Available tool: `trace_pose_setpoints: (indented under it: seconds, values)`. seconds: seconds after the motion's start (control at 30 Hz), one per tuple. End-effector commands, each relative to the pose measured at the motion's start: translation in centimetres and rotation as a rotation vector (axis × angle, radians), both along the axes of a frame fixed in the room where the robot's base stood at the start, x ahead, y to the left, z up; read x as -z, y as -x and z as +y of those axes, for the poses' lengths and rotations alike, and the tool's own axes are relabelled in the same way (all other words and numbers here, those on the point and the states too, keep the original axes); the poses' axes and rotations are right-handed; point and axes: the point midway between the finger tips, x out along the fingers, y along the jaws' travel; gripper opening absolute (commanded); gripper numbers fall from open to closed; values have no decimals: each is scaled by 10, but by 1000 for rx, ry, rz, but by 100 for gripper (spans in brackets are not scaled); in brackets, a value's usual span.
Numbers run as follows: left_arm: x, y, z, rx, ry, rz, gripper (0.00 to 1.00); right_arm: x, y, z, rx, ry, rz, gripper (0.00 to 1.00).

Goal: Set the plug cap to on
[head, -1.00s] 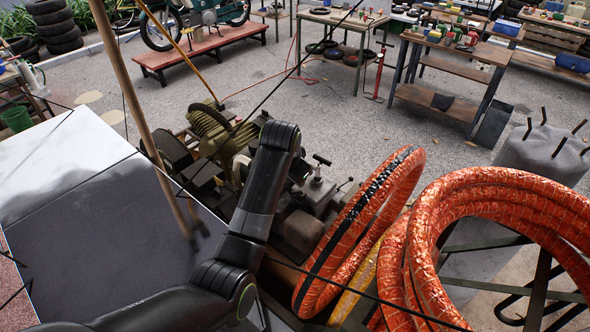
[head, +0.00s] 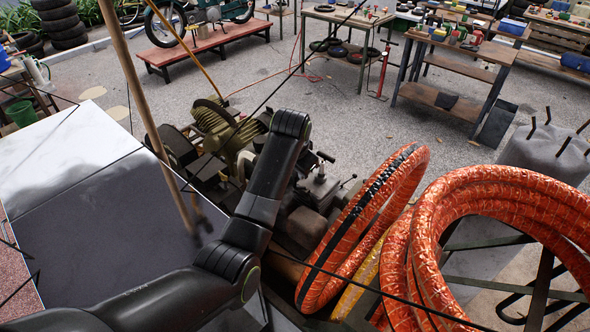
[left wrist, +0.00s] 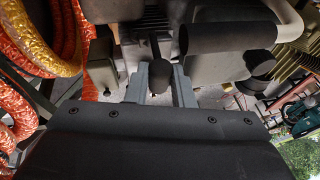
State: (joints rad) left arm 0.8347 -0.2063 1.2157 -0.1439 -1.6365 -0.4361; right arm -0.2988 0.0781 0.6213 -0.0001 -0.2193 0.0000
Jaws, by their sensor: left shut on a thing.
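In the left wrist view a small dark rounded knob (left wrist: 158,78), which looks like the plug cap, sits on a thin dark stem at the front of the machine. My left gripper (left wrist: 160,69) has its two grey fingers on either side of this knob and is shut on it. I cannot read any on or off marking. In the head view my left arm reaches over the compressor machinery (head: 225,130), and its gripper and the knob are hidden there. My right gripper is in neither view.
Coiled orange hoses (head: 480,195) and a standing orange hose loop (head: 345,240) lie right of my arm. A wooden pole (head: 145,95) and a dark flat panel (head: 110,225) are to the left. In the wrist view a dark cylinder (left wrist: 225,35) is close beside the fingers.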

Motion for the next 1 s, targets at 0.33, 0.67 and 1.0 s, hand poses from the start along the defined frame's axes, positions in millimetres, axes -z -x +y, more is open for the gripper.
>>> trace_pose_setpoints:
  seconds: [0.33,0.67,1.0]
  values:
    - [-4,-13,-11,3,-86,120,0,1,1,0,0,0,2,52]
    - [-3,-23,-18,4,-145,201,0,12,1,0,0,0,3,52]
    - [-5,-25,-20,0,-177,248,0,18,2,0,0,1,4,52]
